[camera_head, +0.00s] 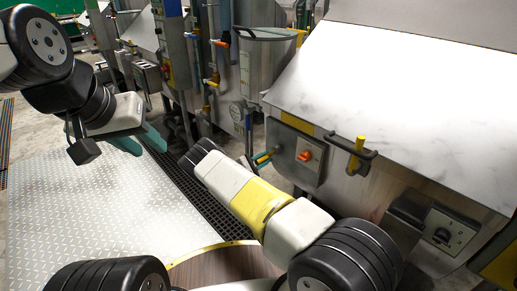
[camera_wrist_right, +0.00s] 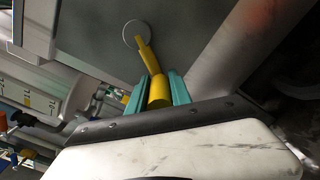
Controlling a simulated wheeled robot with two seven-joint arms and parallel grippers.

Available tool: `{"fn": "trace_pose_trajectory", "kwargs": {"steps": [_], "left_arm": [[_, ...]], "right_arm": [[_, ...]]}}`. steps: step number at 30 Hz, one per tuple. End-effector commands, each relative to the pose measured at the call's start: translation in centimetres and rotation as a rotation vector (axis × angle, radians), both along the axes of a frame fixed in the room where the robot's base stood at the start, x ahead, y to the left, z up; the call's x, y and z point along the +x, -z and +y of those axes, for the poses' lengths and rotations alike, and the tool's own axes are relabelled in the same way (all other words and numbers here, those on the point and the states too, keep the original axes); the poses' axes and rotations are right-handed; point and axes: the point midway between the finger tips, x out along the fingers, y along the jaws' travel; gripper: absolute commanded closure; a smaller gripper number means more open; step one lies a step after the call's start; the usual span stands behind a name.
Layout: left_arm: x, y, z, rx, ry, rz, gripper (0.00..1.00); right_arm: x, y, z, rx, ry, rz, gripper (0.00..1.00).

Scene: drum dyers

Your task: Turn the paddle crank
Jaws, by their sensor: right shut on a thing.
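The paddle crank is yellow, with a bent arm (camera_wrist_right: 147,58) coming from a pale round hub (camera_wrist_right: 137,33) on a grey metal wall in the right wrist view. Its yellow grip (camera_wrist_right: 158,92) sits between the teal fingers of my right gripper (camera_wrist_right: 159,90), which is shut on it. In the head view my right gripper (camera_head: 263,157) is by the steel machine's (camera_head: 345,190) left side, and the crank is mostly hidden there. My left gripper (camera_head: 140,141) is open and empty over the floor at left, well apart from the crank.
A control box with an orange knob (camera_head: 306,156) and a black handle with a yellow grip (camera_head: 356,148) are on the machine's front, right of my right gripper. A steel tank (camera_head: 262,65) with pipes stands behind. Metal floor plate (camera_head: 70,215) lies open at left.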

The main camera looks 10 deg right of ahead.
Motion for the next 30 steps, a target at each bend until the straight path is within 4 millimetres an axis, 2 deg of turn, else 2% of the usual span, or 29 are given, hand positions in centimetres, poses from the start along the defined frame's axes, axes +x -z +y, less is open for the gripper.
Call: {"fn": "trace_pose_trajectory", "kwargs": {"steps": [1,2,4,5,16,25,30], "left_arm": [[0.0,0.0,0.0,0.000,0.000,0.000,0.64],[0.0,0.0,0.0,0.000,0.000,0.000,0.64],[0.0,0.0,0.0,0.000,0.000,0.000,0.64],[0.0,0.0,0.0,0.000,0.000,0.000,0.64],[0.0,0.0,0.0,0.000,0.000,0.000,0.64],[0.0,0.0,0.0,0.000,0.000,0.000,0.64],[0.0,0.0,0.0,0.000,0.000,0.000,0.64]], "right_arm": [[0.0,0.0,0.0,-0.001,0.001,0.000,1.00],[0.0,0.0,0.0,-0.001,0.001,0.000,0.69],[0.0,0.0,0.0,-0.001,0.001,0.000,0.55],[0.0,0.0,0.0,-0.001,0.001,0.000,0.53],[-0.3,0.0,0.6,0.000,-0.001,0.001,0.53],[-3.0,0.0,4.7,-0.001,-0.003,0.002,0.53],[-4.1,0.0,6.2,-0.001,0.000,0.002,0.53]]}}
